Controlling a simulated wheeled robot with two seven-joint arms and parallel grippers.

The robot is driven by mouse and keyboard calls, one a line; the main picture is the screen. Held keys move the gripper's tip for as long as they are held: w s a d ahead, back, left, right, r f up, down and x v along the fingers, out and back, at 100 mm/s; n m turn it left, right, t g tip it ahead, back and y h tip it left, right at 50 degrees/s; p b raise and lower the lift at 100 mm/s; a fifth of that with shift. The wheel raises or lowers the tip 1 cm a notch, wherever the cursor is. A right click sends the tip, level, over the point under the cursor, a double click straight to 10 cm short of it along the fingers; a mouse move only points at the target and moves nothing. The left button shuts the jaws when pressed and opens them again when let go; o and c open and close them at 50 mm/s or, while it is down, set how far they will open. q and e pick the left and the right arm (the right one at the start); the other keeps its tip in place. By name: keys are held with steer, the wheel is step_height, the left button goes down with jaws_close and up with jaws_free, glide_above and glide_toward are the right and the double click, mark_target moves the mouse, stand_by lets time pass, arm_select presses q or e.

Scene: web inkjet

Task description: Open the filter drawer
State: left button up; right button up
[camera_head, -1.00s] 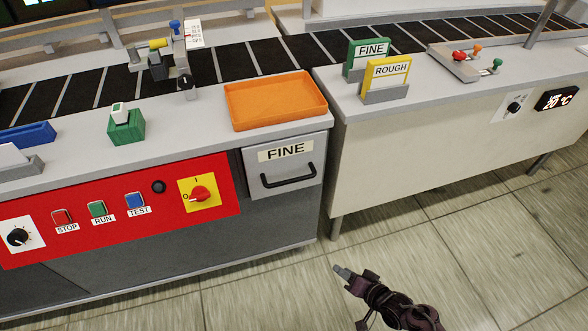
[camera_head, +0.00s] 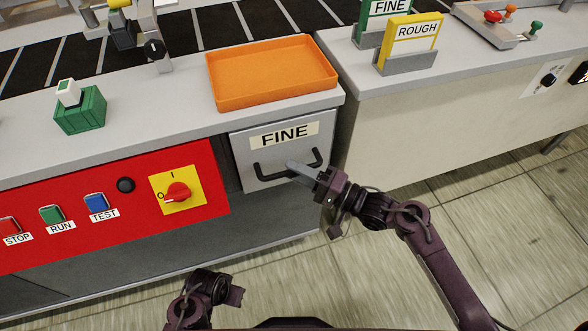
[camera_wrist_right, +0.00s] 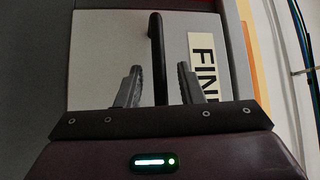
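The filter drawer (camera_head: 243,148) is a grey front labelled FINE, flush in the machine below the orange tray, and looks closed. Its black bar handle (camera_head: 268,175) runs across the front. My right gripper (camera_head: 295,167) is at the right part of the handle. In the right wrist view, my right gripper (camera_wrist_right: 160,72) is open, with the handle (camera_wrist_right: 156,40) between its two fingers and a gap on each side. The drawer front (camera_wrist_right: 105,35) fills the space behind. My left gripper (camera_head: 232,294) is low at the bottom of the head view, away from the drawer; its fingers are unclear.
The orange tray (camera_head: 270,75) sits on the counter above the drawer. A red panel (camera_head: 140,175) with buttons and a yellow-and-red switch (camera_head: 178,192) is left of it. A pale cabinet (camera_head: 400,130) stands right. The floor in front is clear.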

arm_select(q)
steer(key=shift+r, duration=0.1)
arm_select(e)
steer(key=shift+w+a, duration=0.15)
steer(key=shift+a, duration=0.25)
jaws_close()
